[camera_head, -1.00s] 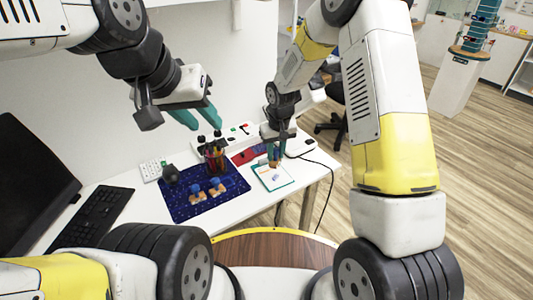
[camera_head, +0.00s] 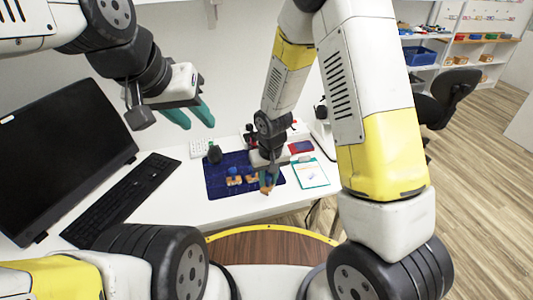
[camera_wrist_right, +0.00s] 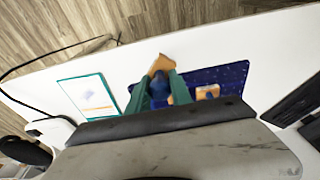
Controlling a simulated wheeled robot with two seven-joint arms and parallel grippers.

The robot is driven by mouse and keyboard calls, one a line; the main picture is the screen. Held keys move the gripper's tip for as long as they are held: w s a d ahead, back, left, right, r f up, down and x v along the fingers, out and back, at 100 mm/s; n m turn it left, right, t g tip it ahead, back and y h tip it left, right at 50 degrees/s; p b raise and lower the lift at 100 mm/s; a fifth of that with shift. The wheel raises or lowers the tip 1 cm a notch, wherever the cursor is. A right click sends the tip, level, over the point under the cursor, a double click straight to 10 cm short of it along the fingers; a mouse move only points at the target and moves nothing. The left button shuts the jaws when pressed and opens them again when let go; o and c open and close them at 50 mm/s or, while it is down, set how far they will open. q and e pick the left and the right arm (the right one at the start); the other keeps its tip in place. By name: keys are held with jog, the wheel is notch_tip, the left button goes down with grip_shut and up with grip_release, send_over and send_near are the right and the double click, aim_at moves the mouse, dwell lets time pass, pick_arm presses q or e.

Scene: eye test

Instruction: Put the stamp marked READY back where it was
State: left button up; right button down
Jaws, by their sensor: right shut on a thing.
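My right gripper (camera_head: 268,186) is shut on a stamp with an orange-brown wooden base (camera_head: 266,191). In the right wrist view its blue handle (camera_wrist_right: 159,88) is between the teal fingers, with the base (camera_wrist_right: 161,65) tilted. The held stamp is above the front right edge of the dark blue mat (camera_head: 220,168). Two similar stamps stand on the mat, a left one (camera_head: 234,180) and one nearer the gripper (camera_head: 252,179). I cannot read any marking. My left gripper (camera_head: 199,126) is open and empty, high above the desk's back.
A teal-edged clipboard (camera_head: 309,174) with paper lies right of the mat. The white desk (camera_head: 190,200) is bare in front of the mat.

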jog(key=w, duration=0.7)
jog(key=w+f, duration=0.1)
jog(key=w, duration=0.2)
jog(key=shift+w+d, duration=0.2)
jog(key=shift+d, duration=0.1)
jog(key=shift+w+f, duration=0.15)
jog(key=shift+f, duration=1.6)
jog(key=shift+f, duration=0.1)
jog(key=c, duration=1.2)
grip_release()
jog(key=shift+o, duration=0.2)
